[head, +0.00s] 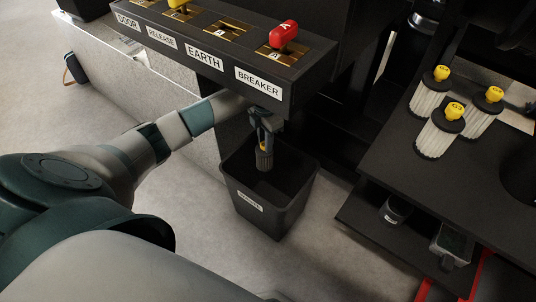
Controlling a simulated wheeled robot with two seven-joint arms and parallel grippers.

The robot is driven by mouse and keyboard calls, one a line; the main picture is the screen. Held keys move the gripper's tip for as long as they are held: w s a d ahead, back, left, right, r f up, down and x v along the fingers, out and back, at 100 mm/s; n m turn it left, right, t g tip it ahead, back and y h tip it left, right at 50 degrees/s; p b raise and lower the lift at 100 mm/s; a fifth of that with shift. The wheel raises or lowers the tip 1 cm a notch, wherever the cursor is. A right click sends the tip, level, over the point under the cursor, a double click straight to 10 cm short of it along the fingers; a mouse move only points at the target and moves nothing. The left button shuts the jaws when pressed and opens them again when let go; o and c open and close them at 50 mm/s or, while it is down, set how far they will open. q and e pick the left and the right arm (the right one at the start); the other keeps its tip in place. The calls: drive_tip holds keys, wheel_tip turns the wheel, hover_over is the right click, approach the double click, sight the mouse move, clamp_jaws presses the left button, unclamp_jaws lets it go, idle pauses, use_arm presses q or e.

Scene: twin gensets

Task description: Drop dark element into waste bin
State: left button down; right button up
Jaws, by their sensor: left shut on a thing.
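The black waste bin (268,215) stands on the floor with its open top facing up and a white label on its front. My left gripper (263,140) points down over the bin's opening, just below the labelled panel. It is shut on the dark element (264,160), a small dark cylinder with a lighter brownish band. The element hangs upright at or just within the bin's mouth; its exact depth is hard to tell. My right gripper is out of view.
A black panel labelled EARTH and BREAKER, with a red knob (284,34), overhangs the bin. At right, a dark shelf (400,165) bears three pale filter elements with yellow tops (441,130). Below are a dark can (396,208) and a small device (452,245).

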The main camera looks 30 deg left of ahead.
use_arm(q)
drive_tip(key=c, duration=1.4)
unclamp_jaws()
drive_tip(key=shift+c, duration=0.2)
drive_tip(key=shift+r, duration=0.1)
wheel_tip(320, 180, up, 7)
drive_tip(key=shift+r, duration=0.15)
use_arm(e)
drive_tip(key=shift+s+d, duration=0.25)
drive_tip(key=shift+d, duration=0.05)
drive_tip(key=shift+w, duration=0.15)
